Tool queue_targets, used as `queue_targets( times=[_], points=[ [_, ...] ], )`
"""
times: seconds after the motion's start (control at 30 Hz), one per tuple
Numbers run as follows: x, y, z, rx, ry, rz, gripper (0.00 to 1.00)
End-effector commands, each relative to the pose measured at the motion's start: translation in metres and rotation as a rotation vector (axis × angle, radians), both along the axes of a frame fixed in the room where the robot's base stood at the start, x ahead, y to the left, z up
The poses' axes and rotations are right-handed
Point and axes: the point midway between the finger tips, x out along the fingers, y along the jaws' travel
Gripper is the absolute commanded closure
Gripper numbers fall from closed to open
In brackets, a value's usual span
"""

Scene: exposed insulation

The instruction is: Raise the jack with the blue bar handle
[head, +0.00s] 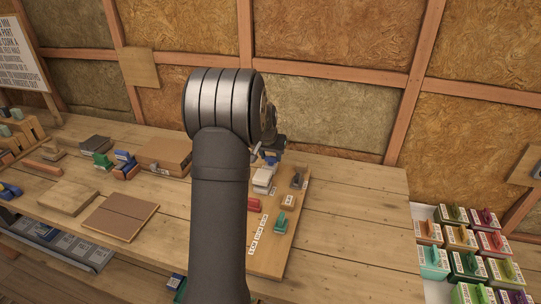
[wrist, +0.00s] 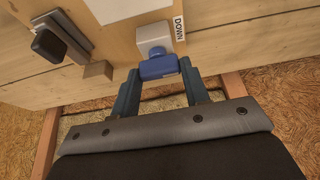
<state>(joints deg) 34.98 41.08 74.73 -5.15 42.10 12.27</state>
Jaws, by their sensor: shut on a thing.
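The blue bar handle (wrist: 158,68) shows in the wrist view, at the end of a small pale grey and white fitting (wrist: 152,38) on a wooden board. My gripper (wrist: 160,76) has one finger on each side of the blue bar and is shut on it. In the head view my arm hides most of the gripper, and a bit of blue (head: 271,159) shows below it at the far end of the board (head: 266,262). A white block (head: 263,178) stands just in front of it. Whether the fitting is raised is hard to tell.
A "DOWN" label (wrist: 179,28) is beside the fitting. A dark-knobbed metal fitting (wrist: 52,42) and a small wooden block (wrist: 97,70) are to its left. The board also carries a teal piece (head: 280,223) and a red piece (head: 253,205). The table to its right is clear.

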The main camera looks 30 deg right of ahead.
Motion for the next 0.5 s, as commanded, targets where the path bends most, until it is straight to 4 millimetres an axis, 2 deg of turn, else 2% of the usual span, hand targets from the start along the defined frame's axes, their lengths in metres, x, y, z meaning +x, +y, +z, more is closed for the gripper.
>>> queue_targets(
  times=[0.17, 0.2, 0.27, 0.5],
  points=[
    [-0.0001, 0.0001, 0.0001, -0.001, 0.001, 0.001, 0.81],
    [-0.0001, 0.0001, 0.0001, -0.001, 0.001, 0.001, 0.50],
    [0.0000, 0.0000, 0.0001, -0.001, 0.001, 0.001, 0.39],
    [0.0000, 0.0000, 0.0001, -0.001, 0.001, 0.000, 0.36]
  ],
)
